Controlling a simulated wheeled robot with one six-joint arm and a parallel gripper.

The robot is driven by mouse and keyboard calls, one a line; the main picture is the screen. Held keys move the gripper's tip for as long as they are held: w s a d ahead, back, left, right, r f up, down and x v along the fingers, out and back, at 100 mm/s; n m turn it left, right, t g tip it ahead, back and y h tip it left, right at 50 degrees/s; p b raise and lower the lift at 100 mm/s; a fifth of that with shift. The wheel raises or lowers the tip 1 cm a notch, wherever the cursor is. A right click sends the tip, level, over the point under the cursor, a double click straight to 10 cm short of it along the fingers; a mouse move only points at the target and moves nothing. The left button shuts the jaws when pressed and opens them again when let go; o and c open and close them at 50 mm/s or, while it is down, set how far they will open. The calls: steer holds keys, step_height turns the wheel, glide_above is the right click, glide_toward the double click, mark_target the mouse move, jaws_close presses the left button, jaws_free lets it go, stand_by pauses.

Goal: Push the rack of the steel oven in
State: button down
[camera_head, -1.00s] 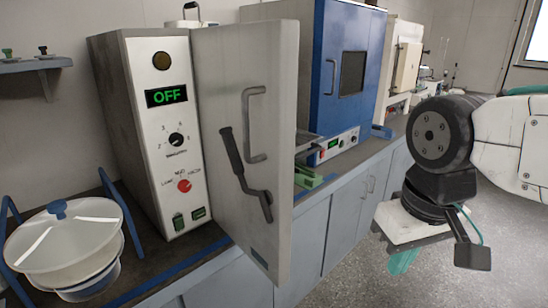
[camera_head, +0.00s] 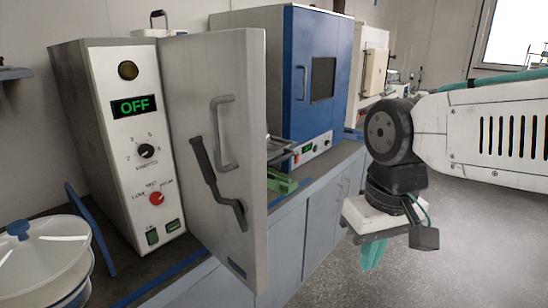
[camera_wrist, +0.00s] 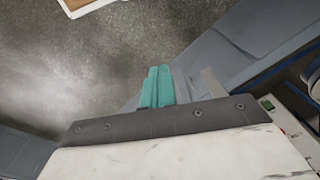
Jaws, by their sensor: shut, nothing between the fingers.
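The steel oven (camera_head: 92,130) stands on the counter at the left in the head view, its display reading OFF. Its grey door (camera_head: 185,110) is swung open toward me and hides the inside. A piece of grey metal (camera_head: 279,147) shows just past the door's edge; I cannot tell if it is the rack. My gripper (camera_head: 373,254) points down in front of the cabinets, right of the door and apart from it. In the wrist view its teal fingers (camera_wrist: 157,87) lie together, shut and empty, above the floor and cabinet fronts.
A blue oven (camera_head: 295,75) stands behind the door on the same counter. A white lidded pot (camera_head: 45,250) is at the lower left. A green object (camera_head: 282,184) sits near the counter edge. The floor (camera_head: 460,265) around my gripper is clear.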

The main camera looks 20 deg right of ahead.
steer(key=w+d+r+m+t+y, duration=0.15)
steer(key=w+r+m+t, duration=0.35)
steer(key=w, duration=1)
steer(key=w+r+m+t+y, duration=0.3)
steer(key=w+r+m, duration=0.25)
steer(key=w, duration=0.95)
steer(key=shift+m, duration=0.35)
steer(key=x, duration=0.6)
steer(key=s+f+x, duration=0.1)
steer(key=x, duration=0.3)
steer(key=shift+w+a, duration=0.1)
steer(key=shift+w, duration=0.05)
